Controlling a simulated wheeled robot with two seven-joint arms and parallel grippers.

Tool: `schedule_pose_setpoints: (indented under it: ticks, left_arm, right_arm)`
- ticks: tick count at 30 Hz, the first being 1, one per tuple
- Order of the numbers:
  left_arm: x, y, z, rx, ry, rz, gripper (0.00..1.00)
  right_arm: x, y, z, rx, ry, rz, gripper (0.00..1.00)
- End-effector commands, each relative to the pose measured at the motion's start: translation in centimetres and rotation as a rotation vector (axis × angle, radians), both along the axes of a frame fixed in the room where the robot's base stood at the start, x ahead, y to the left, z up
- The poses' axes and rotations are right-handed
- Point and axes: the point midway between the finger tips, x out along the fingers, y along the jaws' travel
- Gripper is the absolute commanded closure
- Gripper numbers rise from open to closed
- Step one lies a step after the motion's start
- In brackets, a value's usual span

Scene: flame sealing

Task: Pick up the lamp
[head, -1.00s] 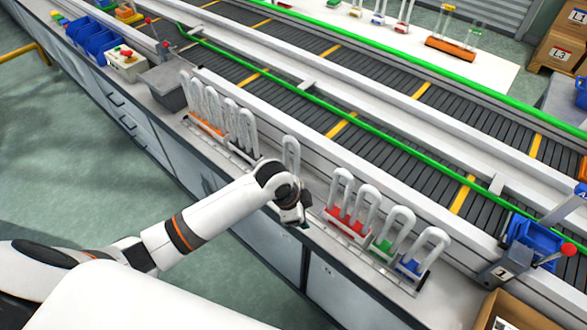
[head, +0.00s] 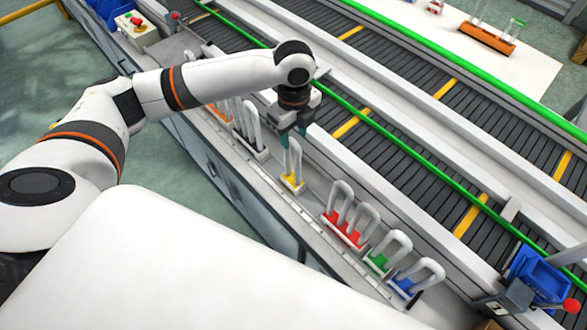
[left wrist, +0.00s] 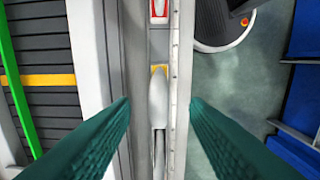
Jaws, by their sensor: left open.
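The lamps are white U-shaped tubes on coloured bases, standing along the narrow bench ledge. A lamp with a yellow base (head: 292,167) stands alone in the middle of the row. My left gripper (head: 291,127) is open, pointing down above and just behind this lamp in the head view. In the left wrist view the yellow-based lamp (left wrist: 158,95) appears between the two teal fingers (left wrist: 160,108), with nothing gripped. Lamps with red (head: 350,222), green (head: 389,252) and blue (head: 415,279) bases stand to the right. My right gripper is not in view.
More lamps (head: 250,128) stand to the left, partly hidden by my arm. The conveyor (head: 400,140) with its green rail runs behind the ledge. A blue bin (head: 537,272) is at the right end. Ledge between the yellow and red lamps is clear.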

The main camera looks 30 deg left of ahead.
Motion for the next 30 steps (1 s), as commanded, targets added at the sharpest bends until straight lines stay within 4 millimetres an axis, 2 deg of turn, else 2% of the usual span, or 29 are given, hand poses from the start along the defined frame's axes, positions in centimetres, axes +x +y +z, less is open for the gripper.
schedule_pose_setpoints:
  ticks: [1,5,11,18,27,30]
  left_arm:
    - [-0.1,0.0,-0.7,-0.001,0.003,0.000,0.58]
    - [0.0,0.0,-2.1,-0.001,0.000,0.002,0.58]
    - [-0.1,0.3,-3.7,-0.001,0.001,0.003,0.58]
    - [-0.1,0.5,-7.1,-0.001,0.000,0.002,0.58]
    - [-0.1,0.5,-7.7,-0.001,-0.004,0.001,0.58]
    - [-0.1,0.5,-7.7,-0.001,-0.004,0.001,0.75]
  right_arm:
    - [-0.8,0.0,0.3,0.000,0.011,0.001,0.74]
    - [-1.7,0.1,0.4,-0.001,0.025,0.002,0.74]
    - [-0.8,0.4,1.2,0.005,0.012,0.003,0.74]
    - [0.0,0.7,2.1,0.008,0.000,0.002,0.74]
    - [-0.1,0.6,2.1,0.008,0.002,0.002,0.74]
    - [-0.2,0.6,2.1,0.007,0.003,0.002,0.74]
